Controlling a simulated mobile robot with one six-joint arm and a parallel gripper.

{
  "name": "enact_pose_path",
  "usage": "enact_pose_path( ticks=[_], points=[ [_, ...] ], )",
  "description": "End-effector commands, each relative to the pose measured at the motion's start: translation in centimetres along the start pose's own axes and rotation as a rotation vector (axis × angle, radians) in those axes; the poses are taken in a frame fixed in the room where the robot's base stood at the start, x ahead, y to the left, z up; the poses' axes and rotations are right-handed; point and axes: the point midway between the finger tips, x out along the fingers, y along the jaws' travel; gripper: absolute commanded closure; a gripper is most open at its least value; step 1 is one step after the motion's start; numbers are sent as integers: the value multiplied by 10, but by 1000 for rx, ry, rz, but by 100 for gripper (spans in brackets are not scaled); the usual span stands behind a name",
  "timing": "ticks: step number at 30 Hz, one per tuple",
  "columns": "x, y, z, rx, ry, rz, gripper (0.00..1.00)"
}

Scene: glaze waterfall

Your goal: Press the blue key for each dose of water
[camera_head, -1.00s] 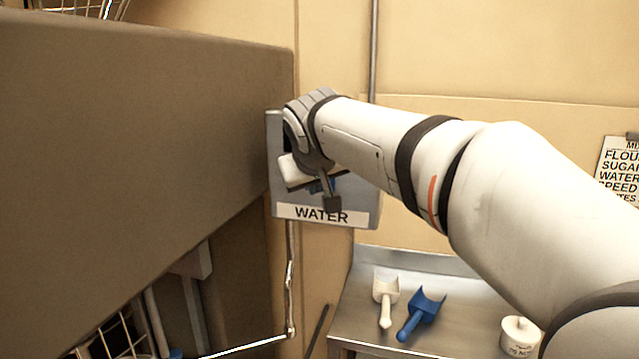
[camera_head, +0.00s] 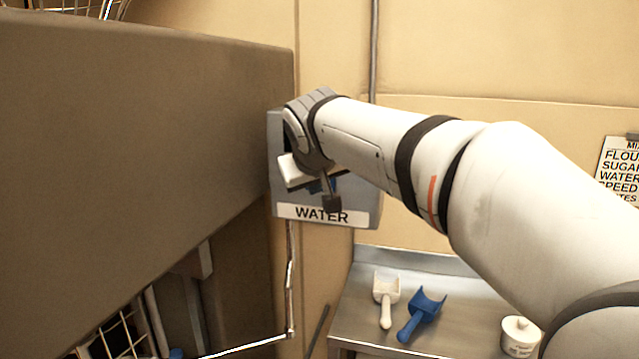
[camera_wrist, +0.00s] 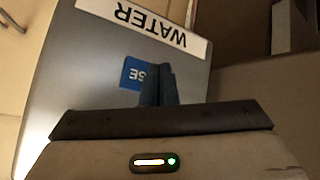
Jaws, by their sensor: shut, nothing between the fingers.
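The grey water box (camera_head: 360,213) hangs on the wall and carries a white WATER label (camera_head: 313,214). In the wrist view the box (camera_wrist: 90,70) appears upside down, with its label (camera_wrist: 145,22) at the top. The blue key (camera_wrist: 132,74) shows there with part of its white lettering, and my gripper hides the rest. My gripper (camera_wrist: 158,70) is shut and empty, its fingertips over the edge of the key. I cannot tell whether they touch it. In the head view my wrist covers most of the box's front.
A large brown panel (camera_head: 140,150) fills the left, close beside the box. Below, a metal table (camera_head: 365,320) holds a white scoop (camera_head: 386,300), a blue scoop (camera_head: 422,314) and a white tub (camera_head: 519,336). A recipe sheet (camera_head: 620,170) hangs at the right.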

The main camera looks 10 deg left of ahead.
Motion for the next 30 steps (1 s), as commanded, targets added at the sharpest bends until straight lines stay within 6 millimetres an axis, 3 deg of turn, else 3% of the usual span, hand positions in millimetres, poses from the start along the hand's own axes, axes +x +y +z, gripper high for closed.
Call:
enact_pose_path(
  ticks=[30],
  points=[
    [8, 7, -6, 1, -1, 1, 100]
  ],
)
